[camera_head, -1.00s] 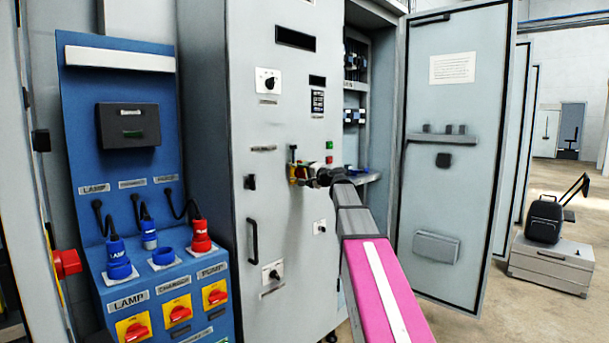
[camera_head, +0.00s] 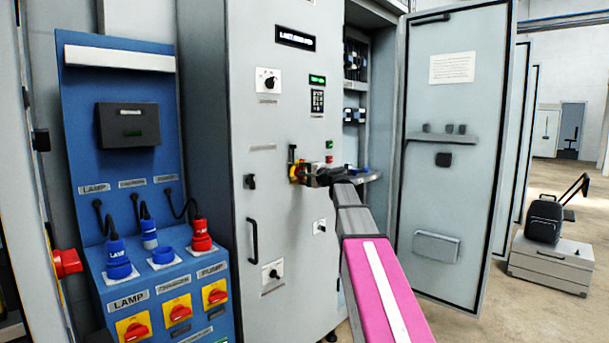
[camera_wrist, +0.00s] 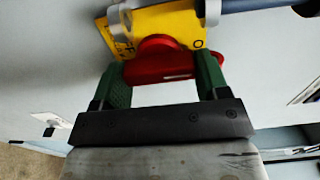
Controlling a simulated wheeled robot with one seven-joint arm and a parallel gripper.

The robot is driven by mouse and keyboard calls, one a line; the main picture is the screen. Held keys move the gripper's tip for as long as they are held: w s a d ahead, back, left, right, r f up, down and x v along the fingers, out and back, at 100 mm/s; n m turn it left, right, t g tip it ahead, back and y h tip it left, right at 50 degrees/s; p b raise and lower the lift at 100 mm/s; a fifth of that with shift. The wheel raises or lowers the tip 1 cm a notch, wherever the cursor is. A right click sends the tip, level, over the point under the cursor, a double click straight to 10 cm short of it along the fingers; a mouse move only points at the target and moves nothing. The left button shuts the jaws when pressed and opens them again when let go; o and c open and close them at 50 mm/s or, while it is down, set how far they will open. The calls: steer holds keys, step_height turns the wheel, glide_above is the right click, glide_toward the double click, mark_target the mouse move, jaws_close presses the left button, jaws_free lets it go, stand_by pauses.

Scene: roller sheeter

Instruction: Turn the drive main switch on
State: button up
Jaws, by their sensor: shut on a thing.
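The drive main switch has a red handle (camera_wrist: 150,66) on a yellow plate (camera_wrist: 183,25), seen close in the wrist view. My gripper (camera_wrist: 163,66) has its two green fingers on either side of the red handle and is shut on it. The handle lies across the wrist picture, and an "O" mark shows on the plate near the right finger. In the head view the switch (camera_head: 296,171) is a small yellow and red patch on the grey cabinet front, partly hidden by my gripper (camera_head: 306,172).
An open cabinet door (camera_head: 452,190) stands right of my arm. A blue panel (camera_head: 125,165) with plugs and red switches stands left.

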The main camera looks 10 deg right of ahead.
steer(key=o, duration=0.9)
steer(key=v, duration=1)
steer(key=shift+s+d, duration=0.2)
steer(key=shift+s, duration=0.15)
